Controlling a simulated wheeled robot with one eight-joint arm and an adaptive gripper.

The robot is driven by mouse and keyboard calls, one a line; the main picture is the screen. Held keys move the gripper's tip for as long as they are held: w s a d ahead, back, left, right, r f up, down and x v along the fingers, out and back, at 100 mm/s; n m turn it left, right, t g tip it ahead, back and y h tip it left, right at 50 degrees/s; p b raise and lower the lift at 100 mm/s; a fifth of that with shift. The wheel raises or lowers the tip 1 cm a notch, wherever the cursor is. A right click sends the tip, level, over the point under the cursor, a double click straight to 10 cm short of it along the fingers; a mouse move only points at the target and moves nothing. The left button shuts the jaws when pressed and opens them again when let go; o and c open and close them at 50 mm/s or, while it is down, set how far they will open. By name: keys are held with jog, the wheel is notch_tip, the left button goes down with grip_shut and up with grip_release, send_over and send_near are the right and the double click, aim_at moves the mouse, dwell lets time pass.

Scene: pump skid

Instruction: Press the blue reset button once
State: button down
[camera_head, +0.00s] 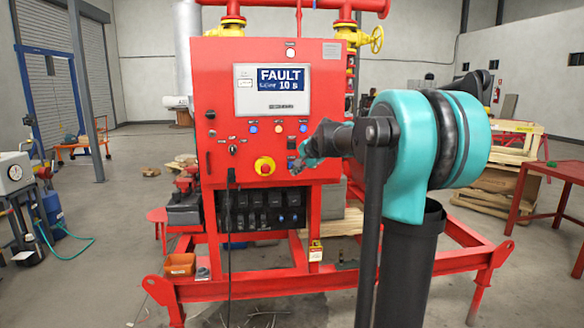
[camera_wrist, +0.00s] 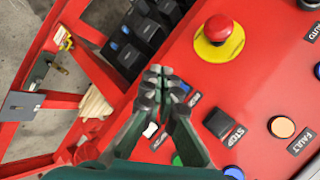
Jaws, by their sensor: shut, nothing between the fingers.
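A small blue button (camera_wrist: 183,88) shows beside my gripper's fingertips in the wrist view, with a black label by it that I cannot read. It is partly covered by a finger. My gripper (camera_wrist: 160,76) is shut and empty, its tips close to the red panel; I cannot tell whether they touch anything. In the head view my gripper (camera_head: 296,166) is in front of the lower right of the panel, right of the red emergency stop (camera_head: 265,166). A second blue round element (camera_wrist: 235,172) is at the wrist view's bottom edge.
The screen (camera_head: 280,90) reads FAULT, with "10 s" below. A black button (camera_wrist: 218,122) labelled STOP and an orange lamp (camera_wrist: 283,127) labelled FAULT are near my fingers. The emergency stop sits on a yellow base (camera_wrist: 205,50). Black breakers (camera_head: 255,208) are below the panel.

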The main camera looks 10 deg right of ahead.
aim_at(288, 172)
jog(key=shift+w, duration=2.1)
jog(key=shift+w, duration=0.4)
jog(key=shift+w, duration=0.45)
dwell(0.5)
jog(key=shift+s, duration=0.9)
jog(key=s, duration=0.5)
dwell(0.3)
